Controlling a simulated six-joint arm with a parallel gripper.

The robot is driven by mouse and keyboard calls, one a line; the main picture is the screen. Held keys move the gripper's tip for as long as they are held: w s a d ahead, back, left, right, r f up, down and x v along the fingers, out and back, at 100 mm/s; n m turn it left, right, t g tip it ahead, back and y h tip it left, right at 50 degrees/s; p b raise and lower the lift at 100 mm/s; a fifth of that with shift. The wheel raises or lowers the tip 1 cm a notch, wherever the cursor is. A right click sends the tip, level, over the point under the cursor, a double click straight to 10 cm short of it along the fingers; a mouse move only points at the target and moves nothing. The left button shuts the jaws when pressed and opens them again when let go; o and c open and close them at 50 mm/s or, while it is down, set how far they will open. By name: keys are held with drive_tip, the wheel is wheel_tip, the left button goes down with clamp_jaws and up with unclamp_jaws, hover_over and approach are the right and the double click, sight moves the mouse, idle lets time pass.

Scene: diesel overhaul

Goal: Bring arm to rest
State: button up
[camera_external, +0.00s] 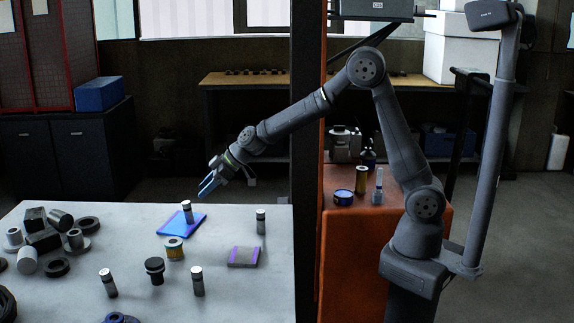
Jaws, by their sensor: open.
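My gripper (208,187) is open and empty. It hangs in the air above the back of the pale table (240,303), pointing down and to the left. My arm reaches left from its base at the right side. A blue plate (172,226) lies on the table below the gripper, with a small metal cylinder (187,212) standing upright on it. The gripper looks apart from both.
Upright cylinders (261,221), a brass-coloured part (175,249), a black flanged part (155,270) and a grey-purple block (243,257) stand on the table. Dark metal parts (44,238) crowd its left. An orange cabinet (365,255) stands right, beyond a dark post (306,120).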

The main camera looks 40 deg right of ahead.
drive_tip(key=x, duration=1)
drive_tip(key=shift+a+f, duration=0.15)
drive_tip(key=shift+f, duration=0.15)
wheel_tip(320, 180, up, 4)
drive_tip(key=shift+r, duration=0.25)
drive_tip(key=w+d+r, duration=0.1)
drive_tip(key=d+r, duration=0.6)
drive_tip(key=d, duration=0.5)
drive_tip(key=n, duration=0.1)
hover_over(184, 203)
drive_tip(key=w+a, duration=0.4)
drive_tip(key=a, duration=0.1)
drive_tip(key=f, duration=0.1)
drive_tip(key=s+a+f, duration=0.1)
drive_tip(key=a+f, duration=0.2)
drive_tip(key=a, duration=0.6)
drive_tip(key=shift+s, duration=0.25)
